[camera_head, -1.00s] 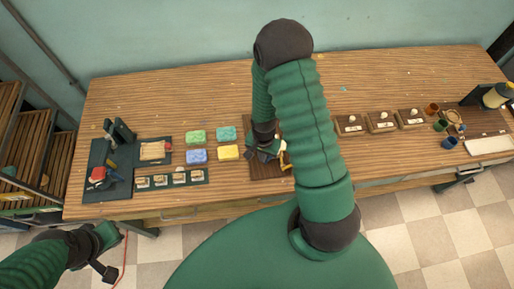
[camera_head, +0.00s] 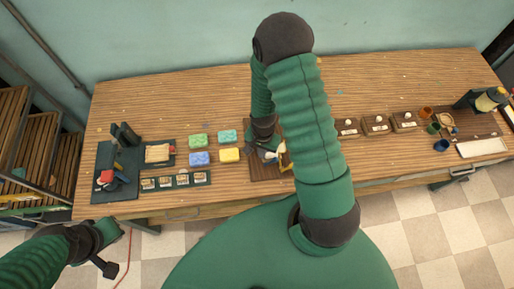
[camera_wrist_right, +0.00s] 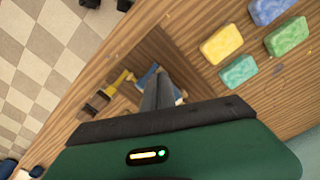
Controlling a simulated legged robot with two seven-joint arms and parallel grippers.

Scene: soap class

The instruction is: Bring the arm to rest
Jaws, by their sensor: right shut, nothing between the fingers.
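My right gripper (camera_head: 272,156) is over the wooden board (camera_head: 262,172) at the table's middle, and my bent right arm hides part of that area. In the right wrist view its dark fingers (camera_wrist_right: 158,90) are together with nothing between them. Below them on the board are a yellow-handled tool (camera_wrist_right: 121,82) and a blue-and-white item partly hidden by the fingers. My left gripper (camera_head: 108,250) hangs in front of the table at the lower left; its finger opening is unclear.
Blue, yellow, green and teal soap bars (camera_head: 199,158) lie left of the board. Dark trays (camera_head: 115,188) with tools stand at far left. Wooden blocks (camera_head: 376,124), cups (camera_head: 441,145) and a bottle (camera_head: 490,99) are on the right. The table's back strip is clear.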

